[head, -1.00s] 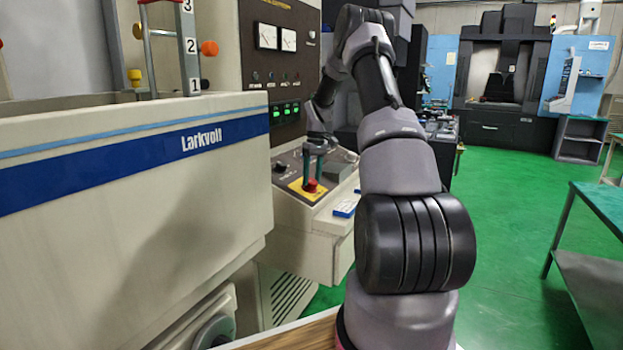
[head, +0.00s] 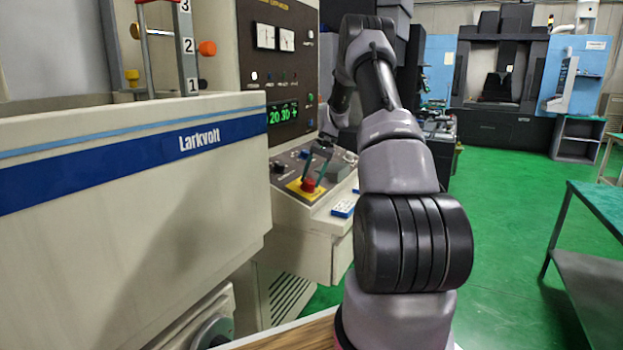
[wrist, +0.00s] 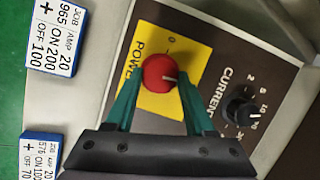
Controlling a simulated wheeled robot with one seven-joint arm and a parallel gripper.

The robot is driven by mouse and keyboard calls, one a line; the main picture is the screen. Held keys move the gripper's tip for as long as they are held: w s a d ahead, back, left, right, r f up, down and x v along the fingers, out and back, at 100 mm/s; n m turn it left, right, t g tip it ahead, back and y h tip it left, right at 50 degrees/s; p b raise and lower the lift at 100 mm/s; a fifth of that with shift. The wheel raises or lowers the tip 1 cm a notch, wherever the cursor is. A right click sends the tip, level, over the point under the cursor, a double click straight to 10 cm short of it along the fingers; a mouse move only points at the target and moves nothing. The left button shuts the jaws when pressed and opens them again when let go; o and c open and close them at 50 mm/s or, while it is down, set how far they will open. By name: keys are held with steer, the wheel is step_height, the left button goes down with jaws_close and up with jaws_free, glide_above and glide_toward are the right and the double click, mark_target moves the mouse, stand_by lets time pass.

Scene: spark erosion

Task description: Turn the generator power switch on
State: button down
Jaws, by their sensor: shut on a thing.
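The generator power switch is a red round knob (wrist: 158,73) on a yellow plate (wrist: 166,103) marked POWER and 0. It also shows in the head view (head: 308,186) on the sloping console. My gripper (wrist: 160,80) has its green fingers on both sides of the knob and is shut on it. In the head view my gripper (head: 314,172) reaches down to the knob, with its fingers tilted. A pale pointer mark on the knob is turned away from the 0. The panel display (head: 283,113) is lit with green figures, 20 and 30 with a plus.
A black CURRENT knob (wrist: 241,112) sits beside the yellow plate. White job cards (wrist: 56,40) with blue edges lie along the console edge. The large Larkvolt tank (head: 120,170) stands left of my arm. Green floor is open to the right, before a bench (head: 598,205).

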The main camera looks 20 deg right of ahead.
steer(key=shift+m, duration=0.6)
steer(key=shift+c, duration=1.3)
jaws_free()
steer(key=v, duration=1)
steer(key=shift+s+d+r, duration=0.2)
steer(key=shift+d+r, duration=0.1)
steer(key=shift+d, duration=0.05)
